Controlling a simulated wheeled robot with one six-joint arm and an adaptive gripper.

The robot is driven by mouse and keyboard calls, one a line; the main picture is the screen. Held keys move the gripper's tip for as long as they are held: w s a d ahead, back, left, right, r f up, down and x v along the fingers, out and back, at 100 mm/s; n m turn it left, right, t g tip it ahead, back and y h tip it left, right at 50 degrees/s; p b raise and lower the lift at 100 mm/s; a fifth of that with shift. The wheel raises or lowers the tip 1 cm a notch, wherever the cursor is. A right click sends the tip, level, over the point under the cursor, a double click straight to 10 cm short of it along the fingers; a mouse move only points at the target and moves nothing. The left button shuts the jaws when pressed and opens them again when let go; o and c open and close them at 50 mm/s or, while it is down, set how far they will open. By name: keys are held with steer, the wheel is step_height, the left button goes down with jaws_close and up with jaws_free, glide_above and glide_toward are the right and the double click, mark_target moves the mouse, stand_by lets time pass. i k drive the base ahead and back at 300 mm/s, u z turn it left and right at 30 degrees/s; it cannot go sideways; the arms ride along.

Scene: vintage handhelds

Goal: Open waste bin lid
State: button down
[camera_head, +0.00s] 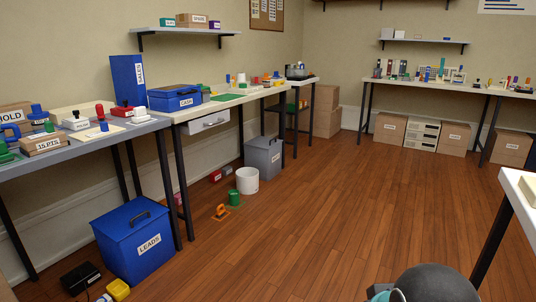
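A grey bin (263,160) with a lid stands on the floor at the middle left, near the wall, partly under the long table line. Its lid looks shut, with a dark handle on top. Its white label is too small to read, so I cannot tell for sure that it is the waste bin. A blue box (122,256) labelled LEADS, also lidded with a handle, stands nearer at the lower left. A dark rounded part of my arm shows at the bottom edge; my gripper's fingers are not in view.
A white bucket (247,181), a green canister (234,198) and an orange item (221,211) stand on the floor before the grey bin. Cluttered tables (157,124) run along the left. A white table (512,184) edges in at right. The middle wooden floor (340,200) is clear.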

mark_target(267, 143)
steer(key=u, duration=0.1)
steer(key=i, duration=4)
steer(key=z, duration=0.3)
steer(key=i, duration=1)
steer(key=z, duration=0.15)
